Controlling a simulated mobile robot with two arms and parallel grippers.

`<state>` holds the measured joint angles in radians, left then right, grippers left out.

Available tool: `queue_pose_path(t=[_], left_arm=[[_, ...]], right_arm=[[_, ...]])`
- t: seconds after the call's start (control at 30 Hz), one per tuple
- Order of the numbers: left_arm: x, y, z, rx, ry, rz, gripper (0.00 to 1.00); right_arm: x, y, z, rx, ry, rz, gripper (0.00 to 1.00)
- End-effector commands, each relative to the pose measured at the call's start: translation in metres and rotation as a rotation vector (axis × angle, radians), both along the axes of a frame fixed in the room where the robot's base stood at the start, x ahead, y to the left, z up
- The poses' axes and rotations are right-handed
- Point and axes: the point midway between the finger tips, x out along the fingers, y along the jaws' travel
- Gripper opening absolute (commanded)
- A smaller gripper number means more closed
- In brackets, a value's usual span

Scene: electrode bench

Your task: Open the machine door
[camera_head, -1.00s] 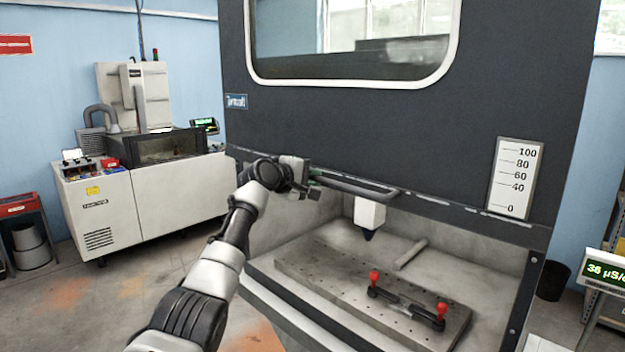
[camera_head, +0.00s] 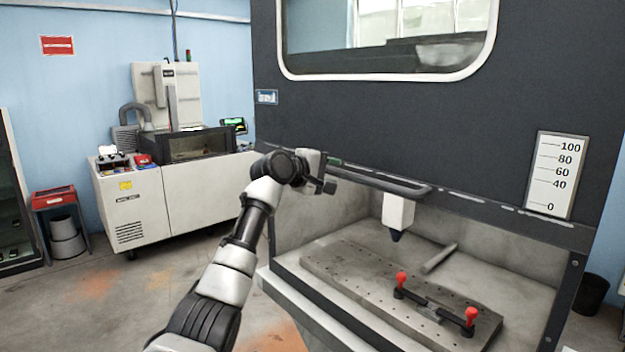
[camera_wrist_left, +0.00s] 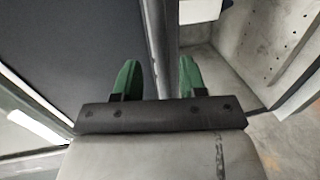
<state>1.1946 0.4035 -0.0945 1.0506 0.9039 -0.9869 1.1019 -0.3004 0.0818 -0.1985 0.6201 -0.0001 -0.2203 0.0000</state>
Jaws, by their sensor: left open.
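The machine door (camera_head: 400,115) is a dark grey panel with a white-framed window. It is raised, and the work chamber below it is open to view. A dark bar handle (camera_head: 395,184) runs along its lower edge. My left gripper (camera_head: 331,174) is at the left end of the handle. In the left wrist view, the green fingertips (camera_wrist_left: 159,78) are apart, with the handle bar (camera_wrist_left: 160,40) running between them. I cannot tell whether either finger touches it. My right gripper is not in view.
Inside the chamber, a grey plate (camera_head: 345,275) carries a clamp with red knobs (camera_head: 402,279), below a white tool head (camera_head: 398,210). A scale plate (camera_head: 557,175) is at the right. A white machine (camera_head: 180,195) stands at the left, with open floor before it.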

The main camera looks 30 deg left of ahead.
Motion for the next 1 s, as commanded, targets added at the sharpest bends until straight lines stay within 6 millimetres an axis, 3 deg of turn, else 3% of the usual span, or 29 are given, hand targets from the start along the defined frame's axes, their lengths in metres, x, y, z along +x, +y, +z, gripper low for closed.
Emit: queue_pose_path(t=[0.1, 0.4, 1.0], left_arm=[[-0.022, 0.009, -0.001, 0.004, -0.003, 0.002, 0.41], [-0.059, 0.021, 0.010, 0.000, 0.000, 0.002, 0.41], [-0.061, 0.022, 0.010, 0.001, 0.003, 0.002, 0.41]], right_arm=[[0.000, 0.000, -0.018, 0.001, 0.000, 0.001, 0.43], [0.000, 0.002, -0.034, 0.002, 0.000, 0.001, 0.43], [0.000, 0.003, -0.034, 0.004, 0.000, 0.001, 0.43]])
